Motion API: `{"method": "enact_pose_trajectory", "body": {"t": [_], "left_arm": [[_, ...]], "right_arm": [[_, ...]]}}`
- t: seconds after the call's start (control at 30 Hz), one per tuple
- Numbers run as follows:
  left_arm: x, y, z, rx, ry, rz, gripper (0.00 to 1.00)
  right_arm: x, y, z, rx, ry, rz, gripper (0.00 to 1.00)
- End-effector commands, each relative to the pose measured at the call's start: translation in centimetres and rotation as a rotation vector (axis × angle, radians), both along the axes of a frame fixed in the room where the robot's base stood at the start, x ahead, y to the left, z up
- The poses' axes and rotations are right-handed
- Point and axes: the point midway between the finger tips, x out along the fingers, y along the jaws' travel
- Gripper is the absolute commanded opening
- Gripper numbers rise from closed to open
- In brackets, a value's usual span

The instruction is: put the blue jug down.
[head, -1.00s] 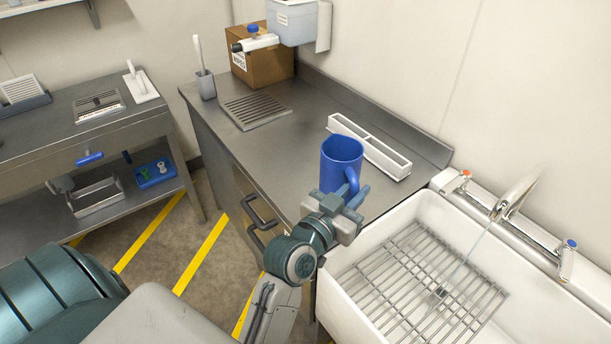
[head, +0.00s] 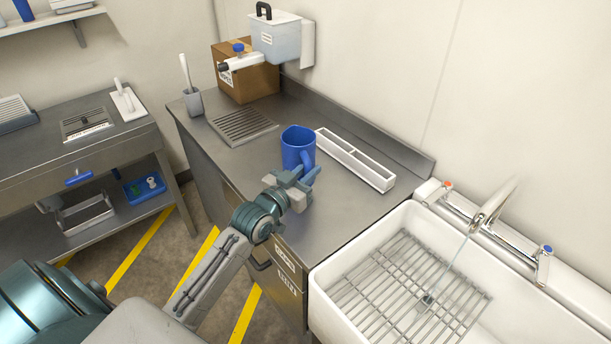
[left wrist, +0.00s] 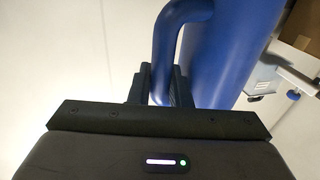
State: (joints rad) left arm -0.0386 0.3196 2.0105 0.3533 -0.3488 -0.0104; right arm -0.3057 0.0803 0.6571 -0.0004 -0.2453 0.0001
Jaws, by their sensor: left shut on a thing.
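The blue jug (head: 297,146) is upright at the steel counter (head: 240,160), between the drain grille and the white divided tray. I cannot tell whether its base touches the counter or hangs just above it. My left gripper (head: 300,180) is at the jug's near side, shut on its handle. In the left wrist view the jug's handle (left wrist: 168,50) runs down between the fingers, and the jug's body (left wrist: 232,50) stands just right of them. My right gripper is not in view.
A white divided tray (head: 355,160) lies right of the jug. A drain grille (head: 243,125), a grey cup with a brush (head: 193,102) and a cardboard box (head: 245,80) are behind. A white sink (head: 325,290) with a wire rack is at right. Bare counter lies left of the jug.

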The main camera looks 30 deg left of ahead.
Motion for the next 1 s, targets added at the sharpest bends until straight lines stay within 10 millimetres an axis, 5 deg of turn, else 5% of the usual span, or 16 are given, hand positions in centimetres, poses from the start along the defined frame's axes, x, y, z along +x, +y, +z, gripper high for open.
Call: {"method": "enact_pose_trajectory", "body": {"t": [0.13,0.33,0.77,0.8,0.87,1.0], "left_arm": [[0.8,1.3,0.1,0.002,-0.002,0.001,0.00],[0.6,1.0,-3.3,-0.004,0.001,0.001,0.00],[0.6,0.9,-4.0,-0.001,-0.002,0.000,0.00],[0.6,0.9,-3.9,-0.001,-0.002,0.000,0.25],[0.6,0.9,-3.8,-0.001,-0.001,0.000,0.37],[0.6,0.9,-3.8,-0.001,-0.001,0.000,0.39]], "right_arm": [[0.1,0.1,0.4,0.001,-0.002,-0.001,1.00],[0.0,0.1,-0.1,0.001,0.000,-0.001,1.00],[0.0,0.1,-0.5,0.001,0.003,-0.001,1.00],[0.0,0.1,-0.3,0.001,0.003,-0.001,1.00],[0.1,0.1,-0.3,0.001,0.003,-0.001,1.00],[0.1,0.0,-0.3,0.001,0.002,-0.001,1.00]]}}
